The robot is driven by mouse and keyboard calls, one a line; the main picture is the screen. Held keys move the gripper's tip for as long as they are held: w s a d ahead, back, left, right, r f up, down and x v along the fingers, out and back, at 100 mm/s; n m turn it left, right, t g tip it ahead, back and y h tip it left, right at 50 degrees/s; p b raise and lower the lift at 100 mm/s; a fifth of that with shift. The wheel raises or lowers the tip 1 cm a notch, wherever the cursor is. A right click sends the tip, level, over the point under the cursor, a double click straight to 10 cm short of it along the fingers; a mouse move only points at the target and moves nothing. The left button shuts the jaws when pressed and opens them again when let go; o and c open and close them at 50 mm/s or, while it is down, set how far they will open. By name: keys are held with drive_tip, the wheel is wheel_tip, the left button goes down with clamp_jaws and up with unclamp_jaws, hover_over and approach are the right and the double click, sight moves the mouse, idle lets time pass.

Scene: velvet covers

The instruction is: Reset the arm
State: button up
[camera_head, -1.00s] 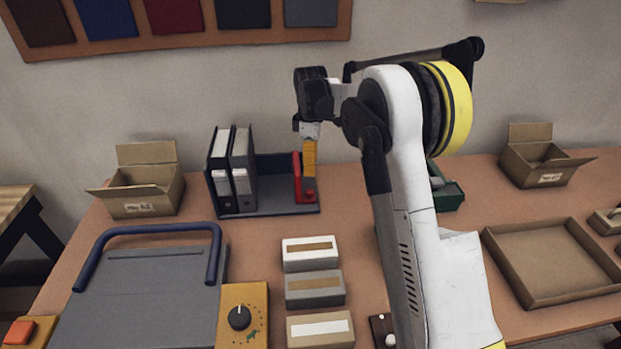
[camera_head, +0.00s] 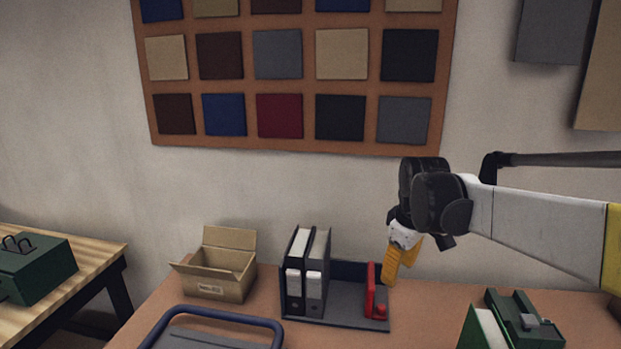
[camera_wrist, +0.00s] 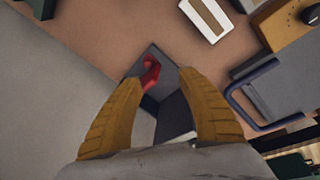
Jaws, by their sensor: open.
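My gripper (camera_head: 395,270) has yellow fingers and hangs from my arm at the right of the head view. It is near the red bookend (camera_head: 375,292) at the right end of the grey binder rack (camera_head: 350,318). In the wrist view my gripper (camera_wrist: 165,85) has its two yellow fingers spread wide. The red piece (camera_wrist: 150,72) and the rack (camera_wrist: 172,115) show between and beyond the fingers. Nothing is held. The fingers look apart from the red bookend, though the exact gap cannot be told.
Two dark binders (camera_head: 308,275) stand in the rack. An open cardboard box (camera_head: 217,268) is to its left. A dark green item (camera_head: 515,325) stands to the right. A blue-handled press (camera_head: 215,330) is in front. The wall carries a swatch board (camera_head: 300,147).

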drive_tip(key=s+a+f+m+t, duration=0.1)
drive_tip(key=s+m, duration=0.3)
drive_tip(key=s, duration=0.7)
drive_tip(key=s+a+f+m+t, duration=0.1)
drive_tip(key=s+f+m+t, duration=0.1)
drive_tip(key=s, duration=1)
drive_tip(key=shift+m+t, duration=0.8)
drive_tip(key=shift+m, duration=0.4)
